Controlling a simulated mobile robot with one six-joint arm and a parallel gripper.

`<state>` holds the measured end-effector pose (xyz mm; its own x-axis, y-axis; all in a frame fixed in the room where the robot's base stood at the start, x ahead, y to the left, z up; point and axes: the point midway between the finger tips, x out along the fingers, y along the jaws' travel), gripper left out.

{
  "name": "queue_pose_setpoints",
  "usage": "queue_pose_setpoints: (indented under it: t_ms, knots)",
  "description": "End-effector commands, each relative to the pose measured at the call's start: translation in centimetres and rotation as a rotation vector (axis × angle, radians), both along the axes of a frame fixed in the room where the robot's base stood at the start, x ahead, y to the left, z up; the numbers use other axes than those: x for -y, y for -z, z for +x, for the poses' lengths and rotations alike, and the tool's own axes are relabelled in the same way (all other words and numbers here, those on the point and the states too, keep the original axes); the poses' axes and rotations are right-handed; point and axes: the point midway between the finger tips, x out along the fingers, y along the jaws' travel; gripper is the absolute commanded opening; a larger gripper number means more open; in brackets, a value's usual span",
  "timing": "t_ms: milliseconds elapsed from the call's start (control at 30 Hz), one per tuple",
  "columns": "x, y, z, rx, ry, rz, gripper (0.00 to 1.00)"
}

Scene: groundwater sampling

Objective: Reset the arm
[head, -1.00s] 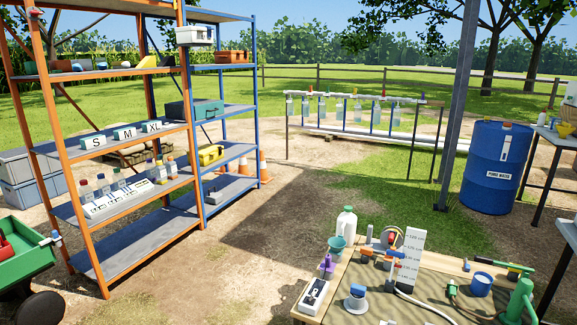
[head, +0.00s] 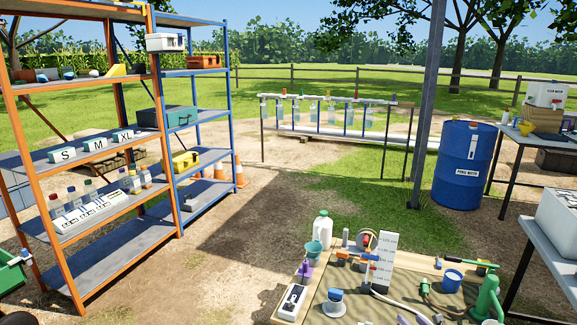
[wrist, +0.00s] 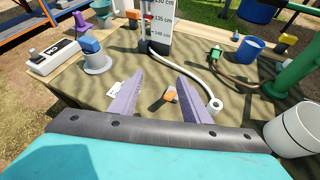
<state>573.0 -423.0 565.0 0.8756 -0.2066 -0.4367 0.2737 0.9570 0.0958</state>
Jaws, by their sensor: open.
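My gripper (wrist: 159,78) shows in the wrist view as two purple fingers, open and apart with nothing held between them. It is above the work table (head: 290,314), pointing across the top. A small orange-and-grey piece (wrist: 169,95) lies on the table beyond the gap between the fingers. The arm does not show clearly in the head view.
The table holds a white scale board (head: 386,260), a white jug (head: 322,228), a blue cup (head: 452,280), a green pump (head: 487,298) and hoses. Shelves (head: 112,155) stand left, a blue barrel (head: 463,165) at the back right.

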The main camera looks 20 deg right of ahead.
Motion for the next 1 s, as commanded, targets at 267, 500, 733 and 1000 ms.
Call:
queue_pose_setpoints:
  t_ms: [267, 500, 733, 1000]
  knots:
    - [-8.1, 0.5, 4.8, 0.021, -0.054, 0.091, 0.43]
    - [-14.0, 1.4, 7.6, 0.037, -0.024, 0.208, 0.43]
    - [-19.1, 2.7, 9.0, 0.037, 0.065, 0.354, 0.43]
    - [-24.5, 5.4, 8.7, 0.011, 0.248, 0.558, 0.43]
